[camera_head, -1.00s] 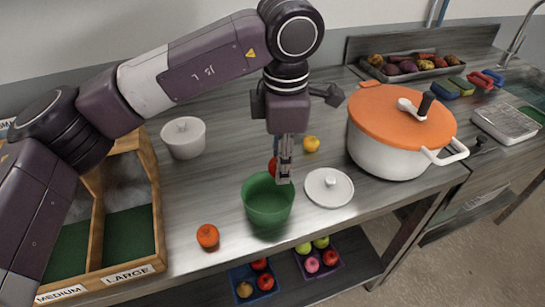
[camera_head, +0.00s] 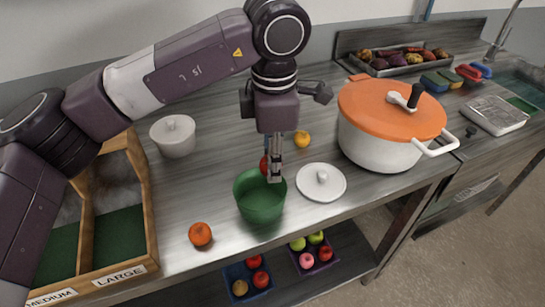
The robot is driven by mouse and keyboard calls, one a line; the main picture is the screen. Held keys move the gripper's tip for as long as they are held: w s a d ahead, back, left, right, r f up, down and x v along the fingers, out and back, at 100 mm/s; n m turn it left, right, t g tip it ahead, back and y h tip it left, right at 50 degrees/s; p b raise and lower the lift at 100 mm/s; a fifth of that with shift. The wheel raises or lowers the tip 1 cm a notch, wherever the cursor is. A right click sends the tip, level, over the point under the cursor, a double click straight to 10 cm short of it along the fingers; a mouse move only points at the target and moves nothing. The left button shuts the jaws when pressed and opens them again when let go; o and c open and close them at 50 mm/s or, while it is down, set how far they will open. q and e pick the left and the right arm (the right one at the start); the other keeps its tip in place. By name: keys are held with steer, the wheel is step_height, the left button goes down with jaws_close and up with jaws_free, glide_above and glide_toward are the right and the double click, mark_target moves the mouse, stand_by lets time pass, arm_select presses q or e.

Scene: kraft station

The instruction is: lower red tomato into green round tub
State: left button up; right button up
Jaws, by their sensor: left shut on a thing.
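My left gripper (camera_head: 275,172) points down over the back of the green round tub (camera_head: 260,203). It is shut on the red tomato (camera_head: 264,165), which is partly hidden behind the fingers. The tomato shows at the tub's back rim, and its exact height above the tub is hard to tell. The tub stands open on the metal counter. Its floor is not clearly visible. My right gripper is out of view.
A white lid (camera_head: 321,184) lies right of the tub. An orange tomato-like item (camera_head: 200,234) sits front left, a yellow one (camera_head: 302,139) behind. A large orange-lidded pot (camera_head: 385,140) stands right, a white lidded tub (camera_head: 174,138) and wooden bin (camera_head: 150,225) left.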

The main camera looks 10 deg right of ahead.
arm_select(q)
steer(key=shift+f+b, duration=0.7)
steer(key=shift+f, duration=0.3)
steer(key=shift+f+b, duration=0.5)
steer(key=shift+f, duration=0.15)
steer(key=shift+f+b, duration=0.35)
steer(key=shift+f, duration=0.4)
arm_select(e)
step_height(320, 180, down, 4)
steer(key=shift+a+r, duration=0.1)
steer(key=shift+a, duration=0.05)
arm_select(q)
steer(key=o, duration=1.1)
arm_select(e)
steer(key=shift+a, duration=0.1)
